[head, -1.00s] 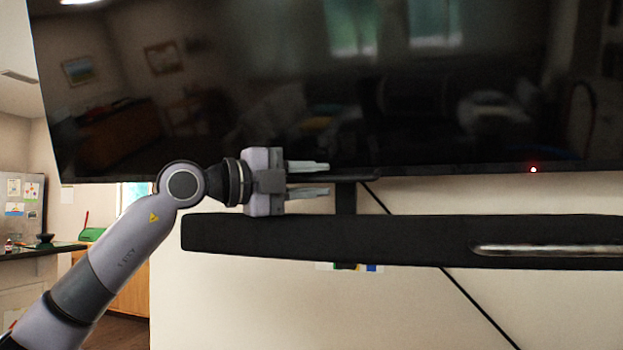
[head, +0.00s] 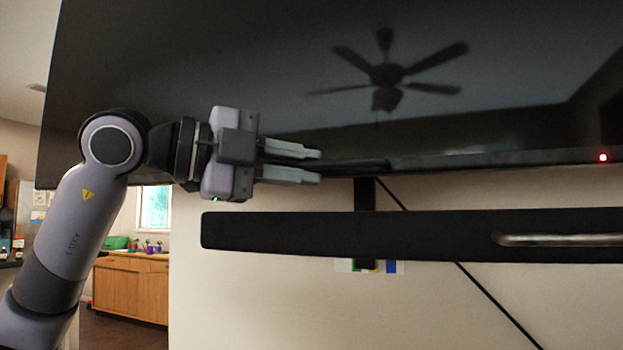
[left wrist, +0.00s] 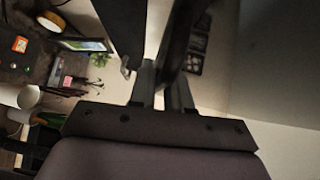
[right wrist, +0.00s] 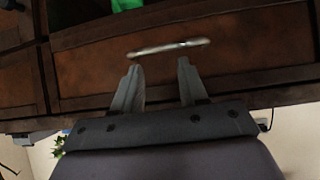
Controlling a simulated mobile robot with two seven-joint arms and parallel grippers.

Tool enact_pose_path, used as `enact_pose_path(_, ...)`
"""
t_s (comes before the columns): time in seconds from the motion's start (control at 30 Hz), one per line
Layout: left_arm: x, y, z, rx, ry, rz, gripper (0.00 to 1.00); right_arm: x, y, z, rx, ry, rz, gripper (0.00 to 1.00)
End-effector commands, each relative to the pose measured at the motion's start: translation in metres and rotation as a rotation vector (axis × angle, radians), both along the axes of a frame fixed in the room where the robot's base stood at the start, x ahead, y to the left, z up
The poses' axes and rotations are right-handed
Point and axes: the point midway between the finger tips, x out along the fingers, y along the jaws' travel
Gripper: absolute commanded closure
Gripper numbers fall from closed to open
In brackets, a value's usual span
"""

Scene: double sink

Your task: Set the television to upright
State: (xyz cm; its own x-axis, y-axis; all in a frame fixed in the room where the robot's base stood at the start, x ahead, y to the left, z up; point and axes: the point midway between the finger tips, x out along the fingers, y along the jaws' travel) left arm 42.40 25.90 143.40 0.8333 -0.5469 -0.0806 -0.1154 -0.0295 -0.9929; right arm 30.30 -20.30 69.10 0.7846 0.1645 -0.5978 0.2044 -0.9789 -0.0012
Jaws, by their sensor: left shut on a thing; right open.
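The television (head: 480,90) is a large dark panel across the top of the head view, with a red light near its lower edge. Its screen leans back and mirrors a ceiling fan. My left gripper (head: 320,166) is at the lower edge, left of centre, shut on a thin dark bar (head: 362,164) at that edge. In the left wrist view a dark piece (left wrist: 172,60) runs between the fingers; its join to the television is unclear. My right gripper (right wrist: 160,75) shows only in its wrist view, open and empty before a brown drawer front.
A black soundbar (head: 340,234) hangs below the television on a dark bracket (head: 364,194). A black cable (head: 480,283) runs down the wall. A wooden cabinet (head: 132,285) stands far left. A metal handle (right wrist: 168,47) is on the drawer near my right fingers.

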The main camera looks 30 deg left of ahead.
Motion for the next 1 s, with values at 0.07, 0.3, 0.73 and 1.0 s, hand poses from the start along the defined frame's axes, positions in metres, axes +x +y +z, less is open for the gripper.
enact_pose_path(0.07,-0.005,-0.003,-0.001,0.006,0.001,-0.009,1.0,0.0,0.0,0.0,0.0,-0.001,0.0,0.57)
enact_pose_path(0.3,-0.005,-0.004,-0.001,0.008,0.002,-0.011,0.8,0.001,0.0,0.0,0.0,-0.001,0.0,0.57)
enact_pose_path(0.73,-0.008,0.002,-0.001,0.004,0.0,-0.005,0.64,0.001,0.0,-0.002,0.0,-0.002,0.0,0.57)
enact_pose_path(1.0,-0.044,0.025,0.002,0.006,-0.002,-0.005,0.64,0.001,0.0,-0.01,0.001,-0.002,-0.001,0.57)
